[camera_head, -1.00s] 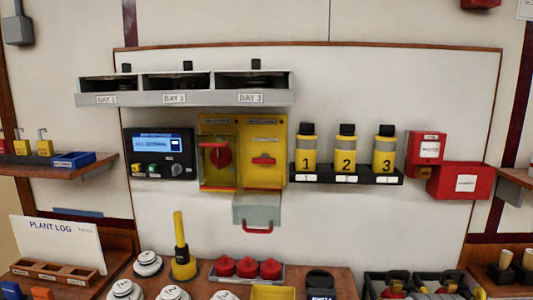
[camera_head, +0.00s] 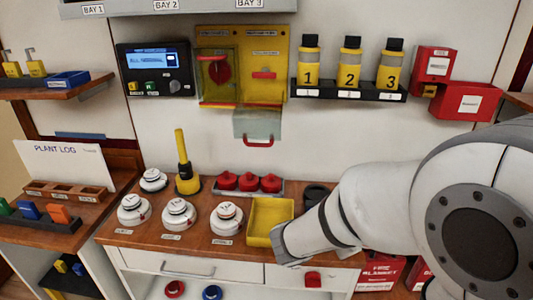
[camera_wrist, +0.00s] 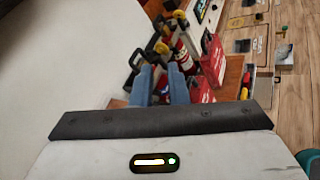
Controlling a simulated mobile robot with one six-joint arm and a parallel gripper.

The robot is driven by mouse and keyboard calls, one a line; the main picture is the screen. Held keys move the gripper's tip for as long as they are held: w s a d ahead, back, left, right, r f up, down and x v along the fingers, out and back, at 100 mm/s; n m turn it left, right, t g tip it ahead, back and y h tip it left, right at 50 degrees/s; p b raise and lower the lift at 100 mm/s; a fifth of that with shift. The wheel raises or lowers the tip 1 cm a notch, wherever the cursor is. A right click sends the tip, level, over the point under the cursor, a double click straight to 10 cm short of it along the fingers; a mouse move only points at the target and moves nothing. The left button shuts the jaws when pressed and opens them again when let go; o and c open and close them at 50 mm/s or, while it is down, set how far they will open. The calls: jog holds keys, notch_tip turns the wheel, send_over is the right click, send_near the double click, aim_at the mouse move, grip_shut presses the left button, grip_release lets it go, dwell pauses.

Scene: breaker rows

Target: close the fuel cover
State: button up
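A yellow panel (camera_head: 241,35) with two labelled halves is on the wall. The left half has a red knob behind a see-through yellowish cover (camera_head: 219,72). The right half is uncovered and shows a red handle (camera_head: 264,75). A clear flap (camera_head: 257,122) with a red handle hangs down below the right half, so it stands open. I cannot read which label says fuel. In the wrist view the two blue fingers of my gripper (camera_wrist: 161,72) are apart, with nothing clearly held between them. My arm shows at the lower right of the head view, away from the panel.
A shelf of numbered yellow bottles (camera_head: 349,66) is right of the panel, a control box (camera_head: 154,68) left. Below, the counter holds white discs (camera_head: 179,213), a yellow tray (camera_head: 268,222), red knobs (camera_head: 249,181) and an upright yellow tool (camera_head: 184,165). The wall around the flap is clear.

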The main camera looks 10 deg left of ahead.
jog(key=w+a+n+t+y, duration=0.1)
jog(key=a+n+t, duration=0.1)
jog(key=a, duration=0.1)
jog(key=w+a+n+t+y, duration=0.1)
jog(key=w+a+n+t, duration=0.1)
jog(key=a, duration=0.2)
jog(key=w+a+n+t+y, duration=0.1)
jog(key=a+n+t, duration=0.1)
jog(key=a+n, duration=0.1)
jog(key=shift+w+a+r+t, duration=0.1)
jog(key=shift+w+a+t, duration=0.05)
jog(key=shift+a+t, duration=0.2)
grip_shut()
jog(key=a+f+n+t+y, duration=0.1)
jog(key=a+n+t+y, duration=0.4)
jog(key=a+n+y, duration=0.8)
jog(key=w+a+r+m+h+p, duration=0.2)
jog(key=w+r, duration=0.4)
jog(key=w, duration=0.3)
jog(key=shift+a+m+h+p, duration=0.4)
jog(key=shift+a+m+p, duration=0.3)
jog(key=shift+m, duration=0.1)
jog(key=shift+g, duration=0.25)
